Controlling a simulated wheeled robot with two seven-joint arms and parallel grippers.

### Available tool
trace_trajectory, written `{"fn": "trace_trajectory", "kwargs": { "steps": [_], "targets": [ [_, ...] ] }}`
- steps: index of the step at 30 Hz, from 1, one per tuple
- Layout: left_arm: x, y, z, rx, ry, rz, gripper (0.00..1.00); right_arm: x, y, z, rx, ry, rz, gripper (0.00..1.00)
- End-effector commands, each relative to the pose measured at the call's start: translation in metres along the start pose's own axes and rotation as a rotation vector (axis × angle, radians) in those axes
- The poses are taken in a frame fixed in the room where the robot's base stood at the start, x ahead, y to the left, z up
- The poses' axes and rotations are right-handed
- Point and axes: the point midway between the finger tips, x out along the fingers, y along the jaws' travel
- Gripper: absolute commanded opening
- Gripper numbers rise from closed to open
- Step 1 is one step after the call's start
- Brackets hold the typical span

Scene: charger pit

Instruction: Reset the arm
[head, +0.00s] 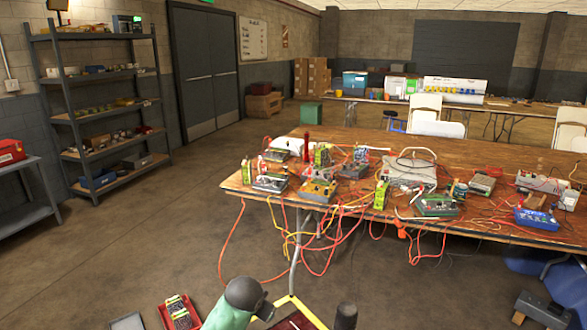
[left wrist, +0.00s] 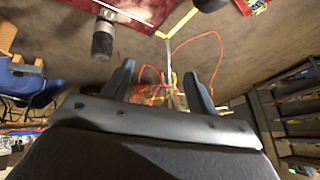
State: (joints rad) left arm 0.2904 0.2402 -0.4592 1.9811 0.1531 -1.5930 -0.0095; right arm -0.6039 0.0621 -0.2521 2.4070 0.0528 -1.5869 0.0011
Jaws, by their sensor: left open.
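My left gripper (left wrist: 158,72) shows in the left wrist view, its two dark fingers spread apart. Nothing is between the fingers; only distant cables and floor show behind the gap. That view is upside down, with the floor at the top. The left gripper does not show in the head view. My right gripper is in neither view.
A wooden table (head: 290,146) bears several electronic boxes, and red and yellow cables (head: 325,238) hang off its front edge. A shelf rack (head: 108,116) stands left. A red tray (head: 180,312) lies low in front. Floor between rack and table is clear.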

Motion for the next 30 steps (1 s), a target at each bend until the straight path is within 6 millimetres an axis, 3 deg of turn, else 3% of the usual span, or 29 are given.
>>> {"fn": "trace_trajectory", "kwargs": {
  "steps": [6,15,24,30],
  "targets": [
    [-0.053,0.025,0.045,-0.083,0.048,0.016,0.58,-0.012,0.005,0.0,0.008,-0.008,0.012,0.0],
    [-0.104,0.05,0.118,-0.187,0.049,0.04,0.58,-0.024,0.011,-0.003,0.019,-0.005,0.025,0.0],
    [-0.133,0.081,0.2,-0.283,-0.024,0.084,0.58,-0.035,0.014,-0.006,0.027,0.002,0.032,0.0],
    [-0.135,0.112,0.263,-0.336,-0.13,0.127,0.58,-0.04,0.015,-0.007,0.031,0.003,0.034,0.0]
  ]
}}
